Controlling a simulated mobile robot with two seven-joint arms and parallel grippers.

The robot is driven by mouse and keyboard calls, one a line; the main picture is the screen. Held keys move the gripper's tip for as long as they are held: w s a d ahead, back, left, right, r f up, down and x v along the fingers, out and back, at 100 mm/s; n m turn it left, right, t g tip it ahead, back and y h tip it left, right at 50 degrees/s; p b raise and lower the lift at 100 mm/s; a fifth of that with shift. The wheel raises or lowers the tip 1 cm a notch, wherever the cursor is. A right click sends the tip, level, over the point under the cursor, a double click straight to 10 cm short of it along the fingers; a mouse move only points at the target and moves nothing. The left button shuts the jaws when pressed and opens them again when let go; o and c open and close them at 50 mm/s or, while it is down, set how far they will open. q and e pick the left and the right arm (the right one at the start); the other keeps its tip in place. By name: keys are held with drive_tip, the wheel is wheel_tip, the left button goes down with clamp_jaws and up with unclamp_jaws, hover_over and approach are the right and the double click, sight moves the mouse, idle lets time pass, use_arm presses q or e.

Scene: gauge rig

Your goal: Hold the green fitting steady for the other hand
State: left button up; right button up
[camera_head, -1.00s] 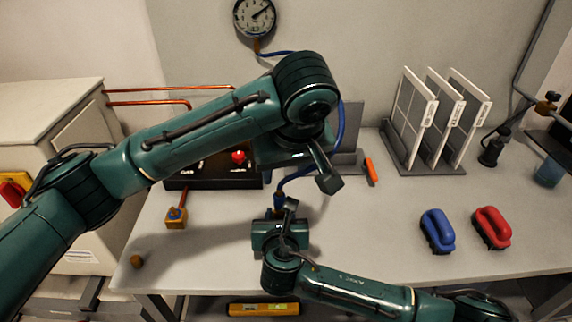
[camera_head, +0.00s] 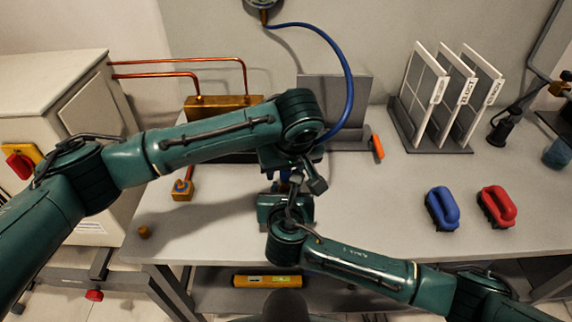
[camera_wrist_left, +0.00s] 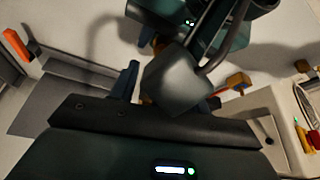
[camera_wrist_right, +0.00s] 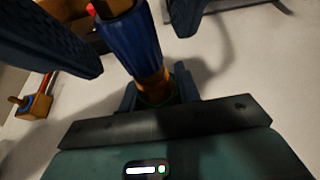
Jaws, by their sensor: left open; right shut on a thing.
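The green fitting shows in the right wrist view as a green ring on a brass end (camera_wrist_right: 155,97), below a blue sleeve (camera_wrist_right: 131,42). My right gripper (camera_wrist_right: 157,90) is shut on this brass end, which points up from it. My left gripper (camera_head: 284,174) is open just above my right one. In the right wrist view its two dark fingers stand on either side of the blue sleeve, with gaps visible. In the left wrist view a dark block hides most of the space between the left fingers; a bit of brass shows behind it.
A blue hose (camera_head: 347,70) loops down behind my left wrist from the gauge mount. A small brass valve block (camera_head: 182,189) sits left. The table's centre right is clear.

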use_arm(q)
drive_tip(key=shift+c, duration=0.4)
clamp_jaws()
